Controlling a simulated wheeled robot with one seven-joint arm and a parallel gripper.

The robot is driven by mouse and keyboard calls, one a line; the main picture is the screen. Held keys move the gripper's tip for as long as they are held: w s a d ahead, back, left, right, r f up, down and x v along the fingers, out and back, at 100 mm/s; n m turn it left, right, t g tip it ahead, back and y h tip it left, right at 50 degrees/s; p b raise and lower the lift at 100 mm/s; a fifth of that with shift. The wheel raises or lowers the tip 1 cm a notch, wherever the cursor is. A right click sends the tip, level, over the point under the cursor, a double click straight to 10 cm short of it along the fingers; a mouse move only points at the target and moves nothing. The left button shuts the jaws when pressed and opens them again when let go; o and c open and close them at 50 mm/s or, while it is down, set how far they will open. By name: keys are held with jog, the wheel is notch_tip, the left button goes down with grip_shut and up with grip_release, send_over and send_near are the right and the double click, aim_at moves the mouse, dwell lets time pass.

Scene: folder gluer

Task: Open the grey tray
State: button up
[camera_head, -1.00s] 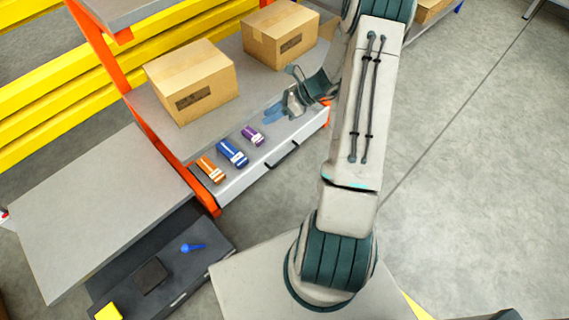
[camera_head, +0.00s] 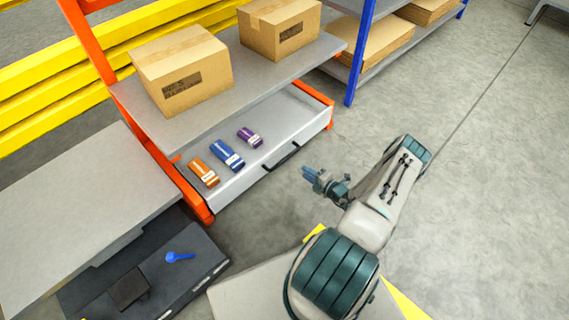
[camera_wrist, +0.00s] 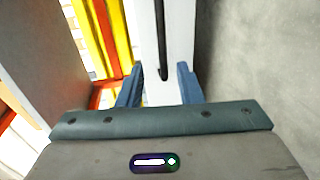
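The grey tray (camera_head: 255,172) is a light grey drawer under a shelf with orange posts. It stands out from under the shelf, with part of its inside showing. A black bar handle (camera_head: 281,157) is on its front face. Orange (camera_head: 204,173), blue (camera_head: 228,155) and purple (camera_head: 249,138) items lie in it. My gripper (camera_head: 310,174) is in front of the tray, to the right of the handle and apart from it. In the wrist view my gripper (camera_wrist: 159,88) has its two blue fingers apart, with the handle (camera_wrist: 161,42) ahead between them, against the pale front.
Two cardboard boxes (camera_head: 182,70) (camera_head: 280,27) stand on the shelf above. A dark tray (camera_head: 196,268) with a blue item (camera_head: 179,257) sticks out below a grey bench (camera_head: 70,215) at left. A blue-posted rack (camera_head: 360,50) stands behind. The floor at right is clear.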

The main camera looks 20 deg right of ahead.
aim_at(285, 158)
jog(key=shift+b+x, duration=2.2)
jog(key=shift+x, duration=4.7)
jog(key=shift+f, duration=0.1)
grip_shut()
